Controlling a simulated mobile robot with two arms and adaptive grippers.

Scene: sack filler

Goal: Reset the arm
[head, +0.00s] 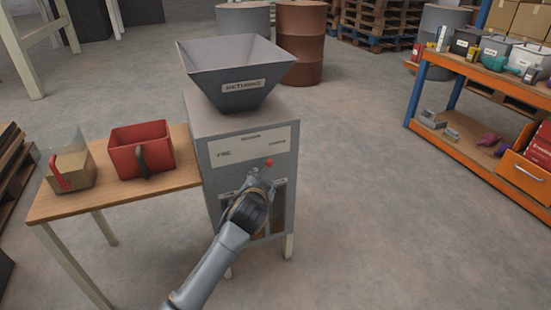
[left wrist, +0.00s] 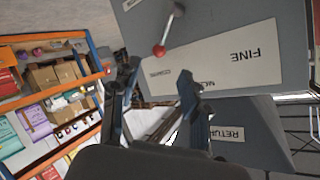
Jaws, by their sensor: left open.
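My left gripper (head: 264,182) is in front of the grey sack filler (head: 248,150), below its label panel. In the left wrist view the gripper (left wrist: 157,80) shows two dark fingers apart, with nothing between them. A lever with a red knob (head: 269,162) is on the filler's front, just by the fingers in the head view. In the left wrist view the red knob (left wrist: 159,51) lies beyond the fingertips; I cannot tell whether they touch. The grey hopper (head: 235,75) marked returns sits on top. My arm hides part of the filler's lower front. My right gripper is not in view.
A wooden table (head: 110,194) at the left holds a red bin (head: 141,150) and a clear scoop-like container (head: 70,165). An orange and blue shelf (head: 480,75) stands at the right. A rusty drum (head: 301,45) is behind. The floor between filler and shelf is clear.

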